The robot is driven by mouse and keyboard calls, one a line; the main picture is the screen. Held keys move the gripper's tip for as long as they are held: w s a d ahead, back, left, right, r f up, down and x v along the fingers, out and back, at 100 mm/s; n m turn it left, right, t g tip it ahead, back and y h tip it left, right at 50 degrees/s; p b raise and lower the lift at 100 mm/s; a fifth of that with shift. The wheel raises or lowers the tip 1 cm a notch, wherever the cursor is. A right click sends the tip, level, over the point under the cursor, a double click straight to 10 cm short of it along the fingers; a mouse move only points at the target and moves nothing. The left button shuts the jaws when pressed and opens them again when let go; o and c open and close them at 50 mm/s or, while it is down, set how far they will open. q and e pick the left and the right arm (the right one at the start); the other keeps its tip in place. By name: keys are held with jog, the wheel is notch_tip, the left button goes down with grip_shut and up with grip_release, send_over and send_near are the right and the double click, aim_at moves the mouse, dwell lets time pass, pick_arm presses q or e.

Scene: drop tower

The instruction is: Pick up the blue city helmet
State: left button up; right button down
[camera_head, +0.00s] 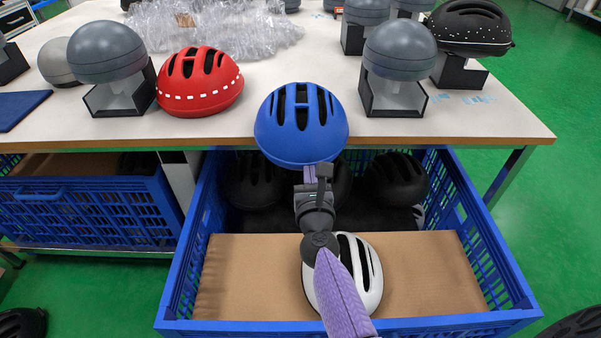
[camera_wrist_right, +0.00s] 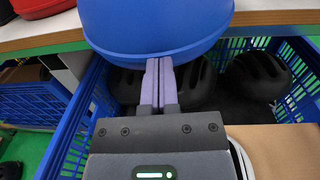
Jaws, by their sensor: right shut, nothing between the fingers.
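The blue city helmet (camera_head: 300,127) is upright at the table's front edge, its lower rim reaching past the edge in the head view. In the right wrist view, the blue helmet (camera_wrist_right: 155,25) fills the top middle. My right gripper (camera_head: 317,172) is just below and in front of its rim. In the right wrist view, the fingers of my right gripper (camera_wrist_right: 158,63) are pressed together with nothing between them. Their tips are at the helmet's lower rim; I cannot tell if they touch it. My left gripper is not in view.
A red helmet (camera_head: 198,84) stands left of the blue one. Grey domes on stands (camera_head: 107,52) (camera_head: 399,50) flank them. A blue crate (camera_head: 180,285) below the edge holds cardboard, a white helmet (camera_head: 373,272) and black helmets (camera_head: 397,178). Clear wrap (camera_head: 215,28) lies behind.

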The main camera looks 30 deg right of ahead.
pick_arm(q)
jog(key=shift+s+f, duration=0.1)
pick_arm(e)
jog(key=x, duration=0.2)
jog(key=shift+w+d, duration=0.1)
jog(key=shift+w, duration=0.1)
dwell(0.3)
